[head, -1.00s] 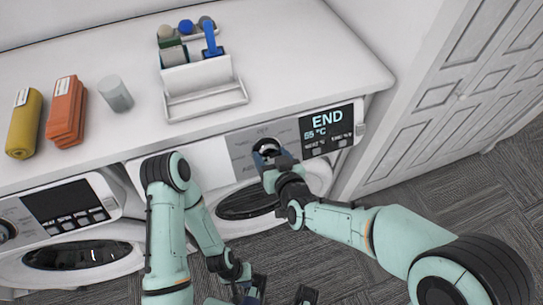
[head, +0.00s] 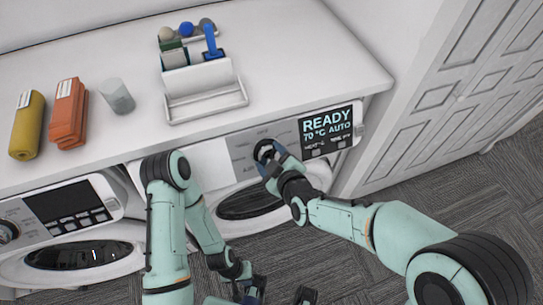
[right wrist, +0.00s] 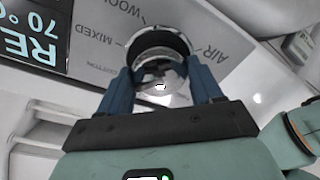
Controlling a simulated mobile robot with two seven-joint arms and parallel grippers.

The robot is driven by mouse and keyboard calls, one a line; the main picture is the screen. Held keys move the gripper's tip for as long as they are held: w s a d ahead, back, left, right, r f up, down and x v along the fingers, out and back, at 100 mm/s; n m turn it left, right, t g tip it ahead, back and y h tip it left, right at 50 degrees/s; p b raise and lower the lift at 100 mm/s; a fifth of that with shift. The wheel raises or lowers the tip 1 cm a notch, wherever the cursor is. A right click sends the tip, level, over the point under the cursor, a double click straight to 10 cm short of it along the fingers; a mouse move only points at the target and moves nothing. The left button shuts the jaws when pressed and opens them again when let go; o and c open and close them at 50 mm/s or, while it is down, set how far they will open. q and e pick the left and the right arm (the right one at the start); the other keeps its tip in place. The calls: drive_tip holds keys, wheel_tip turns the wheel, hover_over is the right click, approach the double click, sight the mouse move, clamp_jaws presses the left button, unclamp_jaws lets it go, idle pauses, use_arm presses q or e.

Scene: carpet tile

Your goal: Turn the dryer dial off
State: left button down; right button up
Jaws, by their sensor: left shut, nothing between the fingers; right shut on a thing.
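The dryer dial (head: 264,149) is a dark round knob with a bright metal face, on the grey front panel of the right-hand machine. My right gripper (head: 273,157) is shut on it. In the right wrist view, the blue fingers of this gripper (right wrist: 161,80) sit on either side of the dial (right wrist: 158,45). Labels WOOL, MIXED, COTTON and AIR show around it; I cannot tell where its pointer stands. The dryer display (head: 327,130) reads READY, 70 °C, AUTO. My left gripper (head: 254,290) is shut and empty, low at the bottom edge, partly cut off.
A white counter (head: 300,60) lies above the machines, with a white caddy (head: 205,103), a grey cup (head: 117,96), and orange (head: 68,112) and yellow (head: 27,125) rolled or folded cloths. A second machine (head: 75,255) stands left. White panelled doors (head: 470,85) are at right.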

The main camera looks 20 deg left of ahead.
drive_tip(key=n+p, duration=0.1)
drive_tip(key=n, duration=0.3)
drive_tip(key=shift+r+n+g, duration=0.1)
drive_tip(key=shift+n+g, duration=0.2)
drive_tip(key=shift+n+p, duration=0.45)
drive_tip(key=shift+n, duration=1.15)
drive_tip(key=shift+n+h, duration=0.3)
drive_tip(key=o, duration=1.1)
drive_tip(key=shift+c, duration=0.2)
